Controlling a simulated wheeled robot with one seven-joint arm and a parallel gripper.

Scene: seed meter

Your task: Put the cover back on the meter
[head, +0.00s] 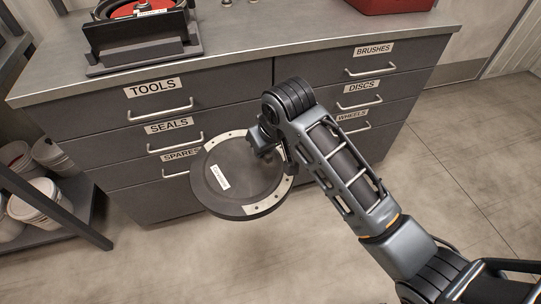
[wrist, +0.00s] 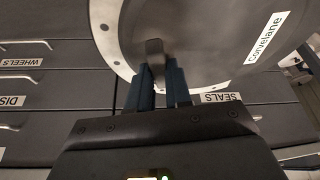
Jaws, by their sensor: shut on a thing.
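The cover (head: 245,180) is a round dark grey disc with pale rim strips and a white label. My gripper (head: 268,148) is shut on a small tab or handle on the cover. It holds the cover in the air in front of the drawers, below the counter top. In the wrist view the two blue fingers of my gripper (wrist: 163,85) close on the grey tab, and the cover (wrist: 205,35) fills the top. The meter (head: 140,32) is on the counter at the upper left, a black housing with a red disc inside; its top is cut off by the frame.
The grey counter (head: 240,45) has labelled drawers with bar handles beneath. Small metal parts (head: 226,3) lie at its back, and a red box (head: 377,5) stands at the back right. A shelf with white buckets (head: 38,200) is at left. The floor at right is clear.

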